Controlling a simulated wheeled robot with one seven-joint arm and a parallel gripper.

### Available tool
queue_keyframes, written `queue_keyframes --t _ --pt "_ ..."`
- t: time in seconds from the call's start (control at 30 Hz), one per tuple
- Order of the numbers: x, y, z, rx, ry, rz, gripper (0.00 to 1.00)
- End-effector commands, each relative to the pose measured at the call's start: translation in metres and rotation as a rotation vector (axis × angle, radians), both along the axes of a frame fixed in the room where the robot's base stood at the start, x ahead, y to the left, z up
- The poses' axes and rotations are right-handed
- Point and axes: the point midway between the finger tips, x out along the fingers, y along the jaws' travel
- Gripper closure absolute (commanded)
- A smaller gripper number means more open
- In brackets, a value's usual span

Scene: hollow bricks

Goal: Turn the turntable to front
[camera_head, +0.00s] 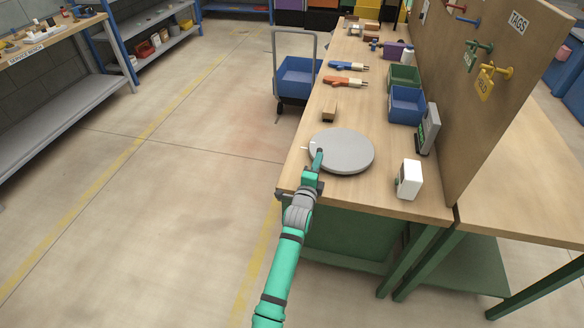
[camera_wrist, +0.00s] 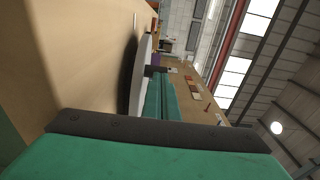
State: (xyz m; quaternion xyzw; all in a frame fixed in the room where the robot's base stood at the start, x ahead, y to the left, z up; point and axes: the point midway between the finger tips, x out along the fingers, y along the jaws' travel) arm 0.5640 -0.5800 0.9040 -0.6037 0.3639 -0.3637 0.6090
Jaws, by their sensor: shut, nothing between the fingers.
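The turntable (camera_head: 350,150) is a round light-grey disc on the near part of the wooden bench. A small pale mark (camera_head: 313,141) shows at its left rim, and a short white pointer (camera_head: 303,148) lies just left of the disc. My gripper (camera_head: 319,153) is shut and empty at the turntable's left rim. Its tip overlaps the disc in the head view; I cannot tell whether it touches. In the wrist view the turntable (camera_wrist: 138,80) appears nearly edge-on, beside the teal fingers.
On the bench, a white box (camera_head: 411,178) stands right of the turntable and a grey display (camera_head: 428,130) behind it. A wooden block (camera_head: 329,112) lies beyond the disc. A blue bin (camera_head: 406,107) and a pegboard (camera_head: 490,110) line the right. Floor left of the bench is clear.

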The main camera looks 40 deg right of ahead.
Motion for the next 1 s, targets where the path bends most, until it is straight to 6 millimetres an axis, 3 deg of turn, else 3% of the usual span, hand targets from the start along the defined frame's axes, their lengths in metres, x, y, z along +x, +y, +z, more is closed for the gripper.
queue_keyframes --t 0.03,0.07,0.27,0.57,1.0 --pt "-0.024 0.002 -0.007 0.009 0.023 -0.022 1.0" --pt "-0.025 0.008 -0.004 0.008 0.022 -0.022 1.0" --pt "-0.013 0.034 0.008 -0.003 0.018 -0.027 1.0" --pt "0.026 0.077 0.01 -0.006 0.014 -0.012 1.0" --pt "0.039 0.089 0.009 -0.008 0.019 -0.02 1.0"
